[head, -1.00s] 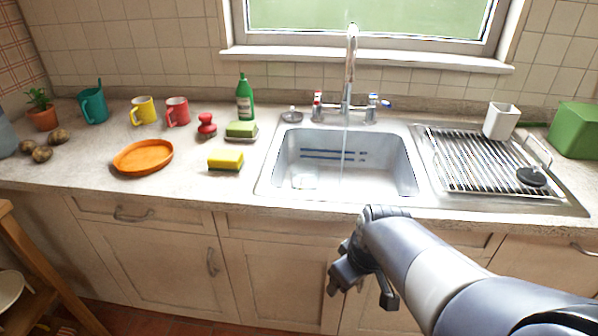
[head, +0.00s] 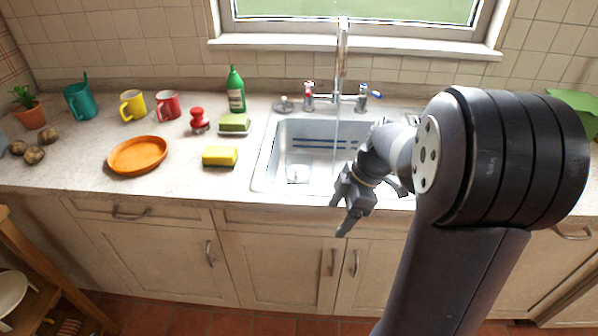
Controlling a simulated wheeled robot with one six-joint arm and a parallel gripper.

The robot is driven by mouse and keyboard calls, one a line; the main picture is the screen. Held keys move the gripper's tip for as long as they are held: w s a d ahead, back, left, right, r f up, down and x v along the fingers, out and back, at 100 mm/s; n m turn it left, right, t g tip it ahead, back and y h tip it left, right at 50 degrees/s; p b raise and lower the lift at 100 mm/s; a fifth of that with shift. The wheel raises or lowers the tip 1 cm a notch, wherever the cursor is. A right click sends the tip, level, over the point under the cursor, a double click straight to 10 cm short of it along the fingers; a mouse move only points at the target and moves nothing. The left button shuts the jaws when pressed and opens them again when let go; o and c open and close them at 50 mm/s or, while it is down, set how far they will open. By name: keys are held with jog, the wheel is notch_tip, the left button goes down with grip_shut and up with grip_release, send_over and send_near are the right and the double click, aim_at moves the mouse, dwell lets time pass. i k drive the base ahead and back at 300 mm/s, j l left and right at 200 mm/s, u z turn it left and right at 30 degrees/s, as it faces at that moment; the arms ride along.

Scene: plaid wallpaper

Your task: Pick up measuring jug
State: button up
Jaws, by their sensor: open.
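My gripper (head: 343,212) is open and empty in front of the sink's front edge, pointing down and to the left. It is far to the right of the teal vessel and touches nothing that I can see. My arm hides the right part of the sink and the draining rack.
The yellow mug (head: 132,106) and red mug (head: 167,104) stand right of the vessel. A potted plant (head: 30,116) stands to the left.

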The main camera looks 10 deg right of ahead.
aim_at(298, 164)
jog(key=i+j+z, duration=0.5)
jog(key=i+j, duration=0.2)
jog(key=j, duration=0.15)
